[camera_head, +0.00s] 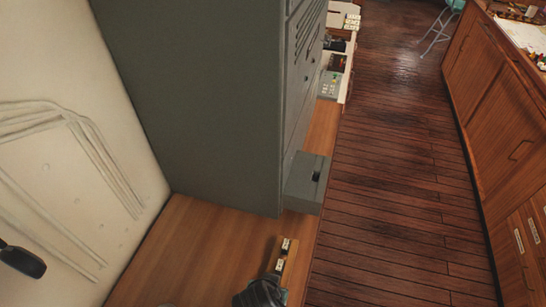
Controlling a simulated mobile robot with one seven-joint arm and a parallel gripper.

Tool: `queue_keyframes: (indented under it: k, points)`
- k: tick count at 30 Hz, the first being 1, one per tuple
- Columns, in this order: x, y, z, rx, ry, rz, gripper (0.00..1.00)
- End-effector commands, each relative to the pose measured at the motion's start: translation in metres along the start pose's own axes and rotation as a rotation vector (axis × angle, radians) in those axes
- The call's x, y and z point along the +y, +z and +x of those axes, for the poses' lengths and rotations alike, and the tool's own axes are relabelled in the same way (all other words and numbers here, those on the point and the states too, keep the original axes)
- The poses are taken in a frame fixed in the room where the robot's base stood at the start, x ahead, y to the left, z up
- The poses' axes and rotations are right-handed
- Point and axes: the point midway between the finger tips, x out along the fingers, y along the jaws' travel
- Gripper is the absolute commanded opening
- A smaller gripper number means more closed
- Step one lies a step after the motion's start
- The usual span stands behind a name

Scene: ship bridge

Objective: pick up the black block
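I cannot make out a clear black block. A dark object (259,294) is cut off by the bottom edge, beside a pale wooden piece with small light labels (287,258); its full shape is hidden. Another dark, rounded shape (22,262) shows at the left edge in front of the pale wall, and I cannot tell what it is. A small dark patch (316,176) is on the front of a grey box at the foot of the tall cabinet. I cannot make out my gripper in this view.
A tall grey cabinet (195,90) stands on a wooden counter (195,245) against the pale wall (70,70). A grey box (302,188) juts out beside it. Dark plank floor (390,190) is open between the counter and a wooden cabinet (500,90) on the right.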

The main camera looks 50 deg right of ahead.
Motion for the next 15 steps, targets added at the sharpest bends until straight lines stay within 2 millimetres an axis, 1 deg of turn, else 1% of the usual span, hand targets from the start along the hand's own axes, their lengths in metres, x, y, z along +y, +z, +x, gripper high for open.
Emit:
queue_keyframes:
  k: [4, 5, 6, 8, 9, 13, 14, 15]
  points:
    - [0.0000, -0.0001, 0.0001, 0.000, 0.000, 0.000, 0.55]
    - [0.0001, -0.0001, 0.0000, 0.000, 0.000, 0.000, 0.53]
    - [0.0001, -0.0001, 0.0000, 0.000, 0.000, 0.000, 0.46]
    - [0.0001, 0.0000, -0.0001, 0.000, 0.000, 0.000, 0.35]
    - [0.0001, 0.0000, -0.0001, 0.000, 0.000, 0.000, 0.28]
    - [0.0000, 0.0000, -0.0002, 0.000, 0.000, 0.000, 0.05]
    - [0.0001, 0.0000, -0.0002, 0.000, 0.000, 0.000, 0.00]
    - [0.0000, 0.0001, -0.0002, 0.000, 0.000, 0.000, 0.00]
